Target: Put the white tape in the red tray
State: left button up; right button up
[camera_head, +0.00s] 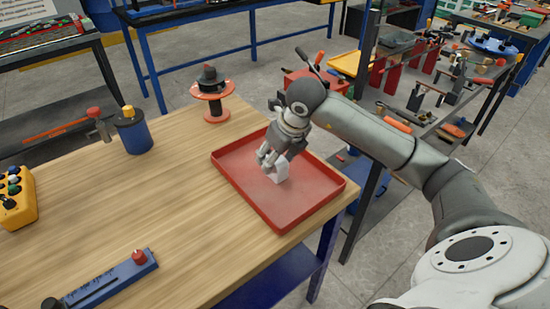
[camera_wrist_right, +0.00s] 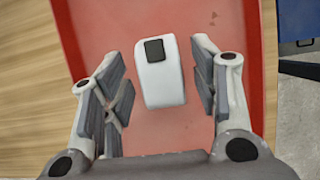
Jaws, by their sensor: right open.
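The white tape (camera_head: 278,171) is in the red tray (camera_head: 285,208), toward its far side. It is a small white block-like piece with a dark square on one face. In the right wrist view the white tape (camera_wrist_right: 160,82) lies between the fingers, with a visible gap on each side. The red floor of the tray (camera_wrist_right: 130,25) shows around it. My right gripper (camera_head: 268,158) is over the tray, open, its fingers around the tape without visible contact. Whether the tape rests flat on the tray floor is hard to tell. My left gripper is not in view.
An orange-red spool (camera_head: 212,100) stands behind the tray. A blue canister (camera_head: 133,133) is at the back left. A yellow button box (camera_head: 14,197) and a blue bar with a red knob (camera_head: 108,282) are on the left. The wooden table (camera_head: 150,210) is clear between them.

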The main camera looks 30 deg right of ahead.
jog(key=v, duration=1)
jog(key=shift+s+r, duration=0.25)
jog(key=shift+r, duration=0.05)
